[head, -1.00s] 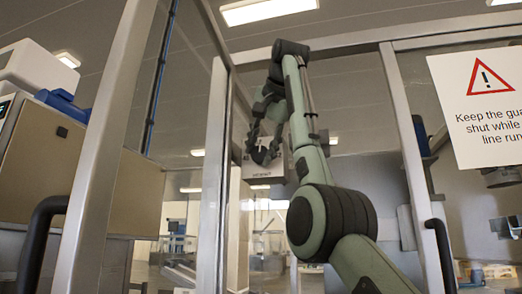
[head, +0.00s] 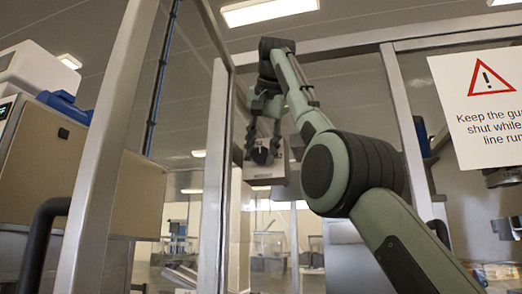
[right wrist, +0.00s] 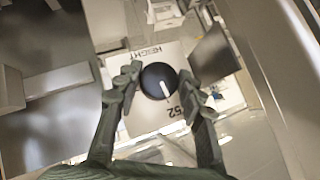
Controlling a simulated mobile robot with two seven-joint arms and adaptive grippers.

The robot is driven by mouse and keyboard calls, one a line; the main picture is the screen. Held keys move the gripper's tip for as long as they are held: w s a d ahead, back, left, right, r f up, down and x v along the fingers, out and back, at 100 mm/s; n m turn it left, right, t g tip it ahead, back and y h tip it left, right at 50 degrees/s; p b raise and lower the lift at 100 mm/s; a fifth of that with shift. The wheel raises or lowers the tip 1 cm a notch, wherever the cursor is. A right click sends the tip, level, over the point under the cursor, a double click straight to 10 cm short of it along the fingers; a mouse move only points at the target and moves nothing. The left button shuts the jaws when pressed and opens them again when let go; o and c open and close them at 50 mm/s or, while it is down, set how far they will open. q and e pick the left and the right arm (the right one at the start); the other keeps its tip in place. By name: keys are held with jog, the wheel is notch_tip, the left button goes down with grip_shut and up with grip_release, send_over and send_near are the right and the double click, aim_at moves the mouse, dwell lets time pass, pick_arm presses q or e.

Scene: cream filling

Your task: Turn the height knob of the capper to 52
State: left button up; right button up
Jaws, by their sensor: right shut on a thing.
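The height knob (right wrist: 158,80) is a dark round dial with a white pointer line, on a pale plate marked HEIGHT (right wrist: 152,51) and 52 (right wrist: 173,112). Its pointer slants down and right, roughly toward the 52. My right gripper (right wrist: 159,77) has one finger on each side of the knob and is shut on it. In the head view the right gripper (head: 262,145) reaches down to the knob (head: 262,156) on the capper's small grey box (head: 268,174). The pointer cannot be read there. My left gripper is not in view.
Metal guard posts (head: 211,180) and a top rail frame the opening around my right arm. A warning sign (head: 480,95) hangs at right. A beige machine with a blue part (head: 62,105) stands at left, near a dark handle (head: 42,240).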

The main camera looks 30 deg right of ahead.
jog(key=o, duration=1.2)
jog(key=shift+c, duration=0.2)
